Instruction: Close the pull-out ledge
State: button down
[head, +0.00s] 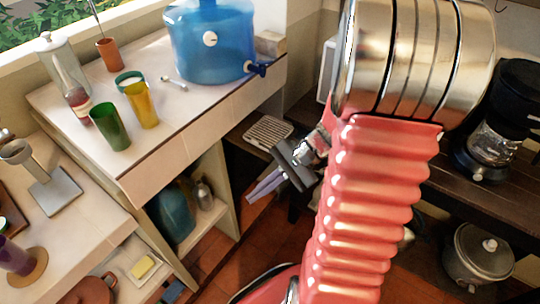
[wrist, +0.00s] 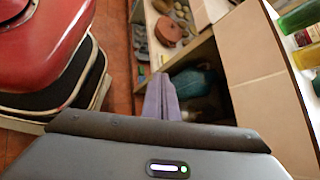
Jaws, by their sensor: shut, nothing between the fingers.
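A dark ledge (head: 240,137) with a pale slotted tray on it juts out low beside the tiled counter, below the blue dispenser's tap, in the head view. It looks like the pull-out ledge, but I cannot tell for sure. My gripper (head: 262,188) is in front of and below this ledge, pointing down and left toward the open cabinet. Its purple-grey fingers are together and empty. In the wrist view the shut fingers (wrist: 160,98) point toward the cabinet opening; the ledge is not clearly seen there. My red arm hides part of the area right of the ledge.
The tiled counter (head: 190,115) holds a blue dispenser (head: 208,40), green and yellow cups and a bottle. A blue-green jug (head: 172,212) stands in the open cabinet below. A coffee maker (head: 495,120) and a metal pot (head: 478,255) are at right. Brown floor shows below.

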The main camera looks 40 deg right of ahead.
aim_at(271, 161)
jog(key=d+f+m+t+h, duration=0.1)
jog(key=d+f+m+t, duration=0.2)
jog(key=d, duration=0.4)
jog(key=s+d+f+m+t+h, duration=0.1)
jog(key=d+f+m+t, duration=0.3)
jog(key=d+m+t, duration=0.2)
jog(key=d+f+m+t+h, duration=0.1)
jog(key=d+f+m+t, duration=0.3)
jog(key=d+m, duration=0.3)
jog(key=shift+s+d+f+m+t+h, duration=0.25)
jog(key=shift+s+d+m+t+h, duration=0.15)
jog(key=shift+m+t, duration=0.3)
jog(key=shift+w+a, duration=0.1)
jog(key=shift+x, duration=6.9)
jog(key=shift+a, duration=0.35)
jog(key=shift+d, duration=0.2)
jog(key=shift+w+d, duration=0.15)
